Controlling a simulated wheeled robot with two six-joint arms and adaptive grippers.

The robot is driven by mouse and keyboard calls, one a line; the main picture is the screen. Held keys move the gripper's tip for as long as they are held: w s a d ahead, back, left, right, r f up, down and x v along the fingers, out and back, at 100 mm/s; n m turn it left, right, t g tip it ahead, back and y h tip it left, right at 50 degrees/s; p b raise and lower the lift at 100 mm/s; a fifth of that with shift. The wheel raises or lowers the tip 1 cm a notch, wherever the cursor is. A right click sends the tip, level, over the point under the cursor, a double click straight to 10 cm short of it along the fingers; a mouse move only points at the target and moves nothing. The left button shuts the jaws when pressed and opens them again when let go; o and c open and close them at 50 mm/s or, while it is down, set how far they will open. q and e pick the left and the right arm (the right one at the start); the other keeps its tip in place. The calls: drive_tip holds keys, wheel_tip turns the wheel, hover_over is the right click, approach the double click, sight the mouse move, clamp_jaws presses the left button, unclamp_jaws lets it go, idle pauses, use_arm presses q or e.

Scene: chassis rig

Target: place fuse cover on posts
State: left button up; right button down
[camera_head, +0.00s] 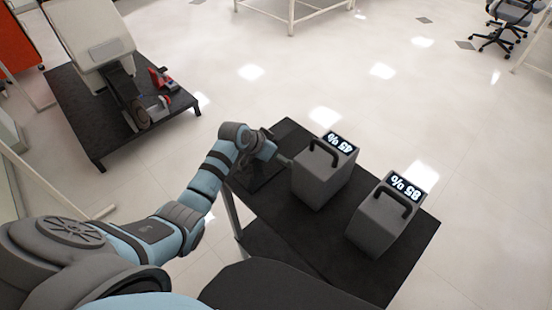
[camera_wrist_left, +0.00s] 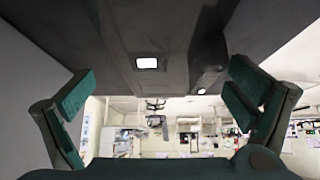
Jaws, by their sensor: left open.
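My left gripper (camera_head: 282,159) is over the black table in the head view, close to the left side of the grey box marked 45% (camera_head: 322,176). In the left wrist view its two green-padded fingers (camera_wrist_left: 162,88) are spread wide, and I see nothing held between them. Dark grey surfaces fill the upper part of that view, with a small bright square on one. I cannot clearly pick out the fuse cover or the posts. A dark shape (camera_head: 262,172) under the gripper is partly hidden, and I cannot tell what it is. My right gripper is not in view.
A second grey box marked 85% (camera_head: 383,217) stands upright on the black table (camera_head: 310,246), right of the first. At upper left, a dark platform (camera_head: 92,128) bears a pale block (camera_head: 92,33) and a small red part (camera_head: 161,80). Open floor lies between.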

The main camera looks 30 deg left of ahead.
use_arm(q)
drive_tip(key=shift+f, duration=0.1)
drive_tip(key=c, duration=1.2)
drive_tip(key=shift+s, duration=0.1)
clamp_jaws()
